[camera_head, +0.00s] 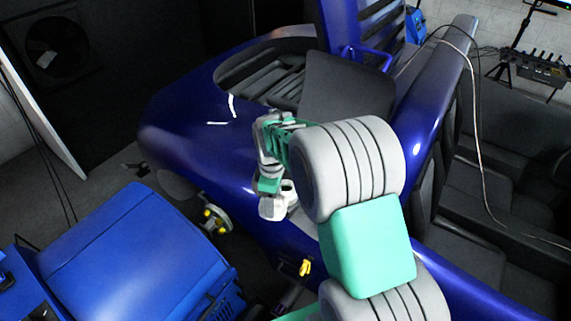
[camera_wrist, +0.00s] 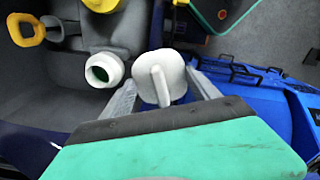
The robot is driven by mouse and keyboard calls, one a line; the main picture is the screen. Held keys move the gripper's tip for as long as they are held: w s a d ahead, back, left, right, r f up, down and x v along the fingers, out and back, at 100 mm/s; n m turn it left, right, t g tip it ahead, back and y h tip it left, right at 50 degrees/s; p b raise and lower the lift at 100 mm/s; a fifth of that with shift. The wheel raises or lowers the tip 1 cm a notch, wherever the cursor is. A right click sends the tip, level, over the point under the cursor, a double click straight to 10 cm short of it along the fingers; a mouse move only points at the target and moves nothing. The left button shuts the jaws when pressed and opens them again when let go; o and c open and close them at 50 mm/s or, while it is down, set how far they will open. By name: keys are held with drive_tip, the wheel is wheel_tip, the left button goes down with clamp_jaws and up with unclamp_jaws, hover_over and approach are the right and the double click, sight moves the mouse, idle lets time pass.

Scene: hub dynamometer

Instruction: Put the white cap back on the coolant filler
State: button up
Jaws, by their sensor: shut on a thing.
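My gripper (camera_wrist: 162,90) is shut on the white cap (camera_wrist: 162,72), a rounded white piece with a raised grip bar, held between the two grey fingers. The coolant filler (camera_wrist: 104,70) is a white round neck with an open, dark greenish mouth. It stands just left of the cap in the wrist view, with a small gap between them. In the head view my gripper (camera_head: 267,185) is over the blue vehicle's side, and my arm hides part of it. White parts show at its tip there, but I cannot tell cap from filler.
Yellow-topped parts (camera_wrist: 20,30) lie left of the filler in the grey bay. A blue body (camera_wrist: 240,75) with black fittings is on the right. In the head view a blue machine (camera_head: 140,255) stands at lower left, and a yellow piece (camera_head: 305,268) is below my gripper.

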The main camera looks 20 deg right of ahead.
drive_tip(key=w+d+f+n+p, duration=0.1)
drive_tip(key=w+d+n, duration=0.3)
drive_tip(key=w+n, duration=0.3)
drive_tip(key=w+d+n+p, duration=0.1)
drive_tip(key=w+d+n, duration=0.4)
drive_tip(key=n, duration=0.5)
wheel_tip(320, 180, down, 6)
drive_tip(key=b, duration=0.3)
drive_tip(key=shift+w+a, duration=0.15)
drive_tip(key=shift+b, duration=0.35)
drive_tip(key=shift+f+b, duration=0.5)
drive_tip(key=shift+f, duration=0.15)
drive_tip(key=o, duration=1.1)
